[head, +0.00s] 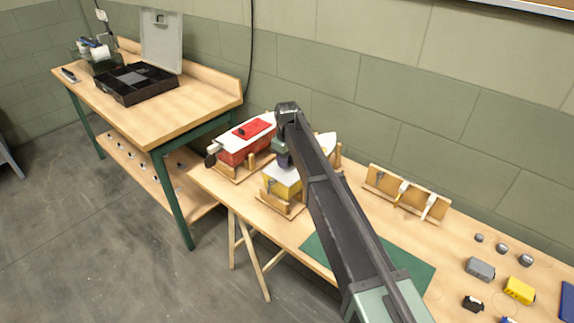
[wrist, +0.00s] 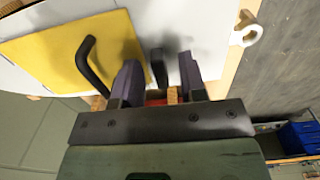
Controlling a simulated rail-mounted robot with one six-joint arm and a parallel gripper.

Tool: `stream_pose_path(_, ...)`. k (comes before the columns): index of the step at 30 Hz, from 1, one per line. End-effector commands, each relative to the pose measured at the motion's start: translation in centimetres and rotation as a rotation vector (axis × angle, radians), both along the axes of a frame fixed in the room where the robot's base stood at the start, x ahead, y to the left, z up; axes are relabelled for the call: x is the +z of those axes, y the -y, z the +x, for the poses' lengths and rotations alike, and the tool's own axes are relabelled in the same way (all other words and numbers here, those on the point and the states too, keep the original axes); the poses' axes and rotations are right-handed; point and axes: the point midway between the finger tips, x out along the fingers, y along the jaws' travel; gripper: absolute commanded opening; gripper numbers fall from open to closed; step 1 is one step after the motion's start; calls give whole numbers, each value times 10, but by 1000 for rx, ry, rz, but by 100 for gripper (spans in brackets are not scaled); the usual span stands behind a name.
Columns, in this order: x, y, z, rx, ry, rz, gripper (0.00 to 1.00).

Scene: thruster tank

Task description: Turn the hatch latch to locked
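A white hull with a yellow hatch sits in a wooden cradle in the head view, partly hidden by my arm (head: 286,187). The wrist view shows the yellow hatch (wrist: 75,50) with a black bar handle (wrist: 92,66). Right of the hatch, a small dark latch (wrist: 158,66) stands on the white deck. My gripper (wrist: 160,72) is open, with one purple-grey finger on each side of the latch. A gap shows on both sides of the latch.
A second hull with a red hatch (head: 246,140) stands close on the left. A white ring (wrist: 246,29) projects from the hull's edge in the wrist view. A wooden rack (head: 408,194), a green mat (head: 408,264) and several small blocks lie to the right.

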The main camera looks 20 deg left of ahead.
Motion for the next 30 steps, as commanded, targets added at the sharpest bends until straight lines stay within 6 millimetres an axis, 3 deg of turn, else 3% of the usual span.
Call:
stream_pose_path(2,1,0,0,0,0,0,38)
stream_pose_path(10,1,0,0,0,0,0,0)
stream_pose_path(20,1,0,0,-21,0,0,0)
stream_pose_path(30,1,1,1,-193,0,0,0)
